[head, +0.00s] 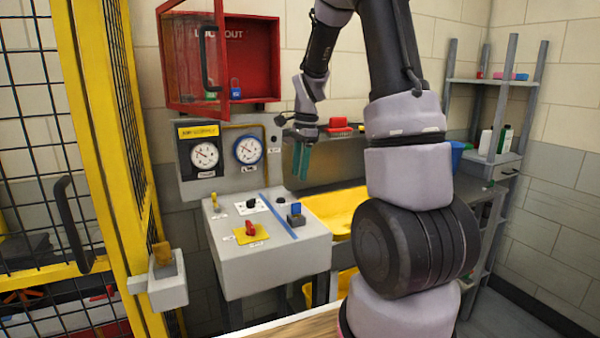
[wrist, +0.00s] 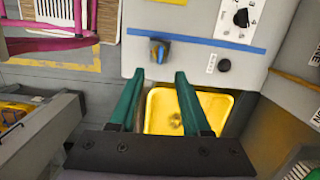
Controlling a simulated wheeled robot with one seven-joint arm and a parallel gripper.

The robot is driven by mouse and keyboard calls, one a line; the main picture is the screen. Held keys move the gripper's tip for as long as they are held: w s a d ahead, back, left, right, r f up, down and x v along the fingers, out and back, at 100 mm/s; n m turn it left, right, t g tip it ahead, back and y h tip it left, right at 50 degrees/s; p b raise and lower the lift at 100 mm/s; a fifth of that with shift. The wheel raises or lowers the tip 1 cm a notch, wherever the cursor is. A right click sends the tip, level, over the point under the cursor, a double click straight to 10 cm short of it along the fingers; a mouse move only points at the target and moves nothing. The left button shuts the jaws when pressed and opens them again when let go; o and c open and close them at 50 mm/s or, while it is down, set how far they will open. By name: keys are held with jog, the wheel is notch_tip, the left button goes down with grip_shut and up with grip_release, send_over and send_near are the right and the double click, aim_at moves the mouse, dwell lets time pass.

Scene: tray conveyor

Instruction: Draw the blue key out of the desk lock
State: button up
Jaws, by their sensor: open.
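The blue key (head: 296,208) stands upright in a dark grey lock block (head: 297,220) on the right part of the grey desk top (head: 235,265). In the wrist view the blue key (wrist: 157,51) shows just beyond the fingertips, over its dark lock. My gripper (head: 302,160) has teal fingers and hangs above and behind the desk, apart from the key. In the wrist view my gripper (wrist: 154,76) is open and empty, with a yellow basin behind the gap. How deep the key sits in the lock is hidden.
A red switch (head: 250,229) on a yellow plate and a blue stripe (head: 278,217) lie left of the lock. A black knob (wrist: 224,66) is near the key. The yellow basin (head: 335,208), gauge panel (head: 222,180) and red lockout cabinet (head: 245,62) stand around. Air above the desk is clear.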

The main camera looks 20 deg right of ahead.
aim_at(296, 205)
jog(key=shift+w+d+f, duration=0.1)
jog(key=shift+w+f, duration=0.1)
jog(key=shift+f, duration=0.6)
jog(key=f, duration=0.3)
jog(key=a+f, duration=0.1)
jog(key=f, duration=0.6)
jog(key=shift+a+f, duration=0.15)
grip_shut()
jog(key=shift+r, duration=0.45)
jog(key=shift+r, duration=1.4)
